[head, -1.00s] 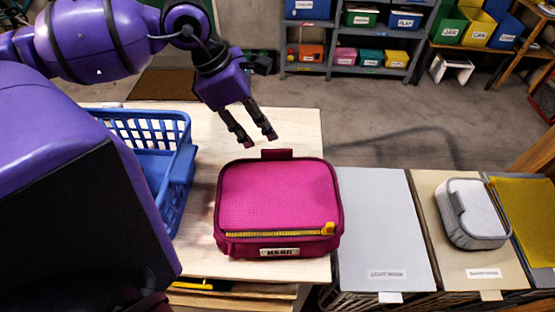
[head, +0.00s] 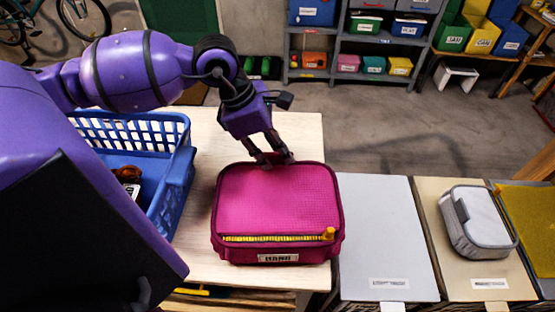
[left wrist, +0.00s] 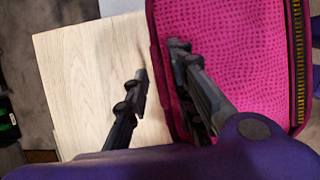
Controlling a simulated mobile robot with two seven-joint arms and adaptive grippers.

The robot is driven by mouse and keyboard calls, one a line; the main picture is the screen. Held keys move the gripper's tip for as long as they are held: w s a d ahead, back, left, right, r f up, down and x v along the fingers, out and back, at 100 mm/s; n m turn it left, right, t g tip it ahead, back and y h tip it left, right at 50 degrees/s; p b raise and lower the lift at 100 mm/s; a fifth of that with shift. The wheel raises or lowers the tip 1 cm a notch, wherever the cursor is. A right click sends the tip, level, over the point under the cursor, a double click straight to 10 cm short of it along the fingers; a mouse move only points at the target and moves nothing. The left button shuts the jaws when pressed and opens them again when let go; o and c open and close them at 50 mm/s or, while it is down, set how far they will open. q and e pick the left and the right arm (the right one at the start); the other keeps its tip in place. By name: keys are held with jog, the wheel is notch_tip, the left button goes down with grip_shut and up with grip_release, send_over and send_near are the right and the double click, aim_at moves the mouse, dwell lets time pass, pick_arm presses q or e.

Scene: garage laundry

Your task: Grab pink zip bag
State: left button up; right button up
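The pink zip bag (head: 278,205) lies flat on a pale wooden tabletop, its yellow zipper and label at the near side. My left gripper (head: 275,160) is at the bag's far edge, fingers pointing down and apart. In the left wrist view, one finger of the gripper (left wrist: 160,65) is over the wood beside the bag (left wrist: 225,50), the other over its pink top. Nothing is visibly held between them. The bag's small back tab is hidden behind the fingers. My right gripper is not in view.
A blue basket (head: 180,185) with items inside stands close left of the bag. To the right are a grey-topped bin (head: 385,235) and a tan-topped bin (head: 435,225) carrying a grey zip case (head: 478,222). Shelves with coloured bins stand at the back, beyond open floor.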

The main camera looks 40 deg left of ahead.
pick_arm(q)
grip_shut()
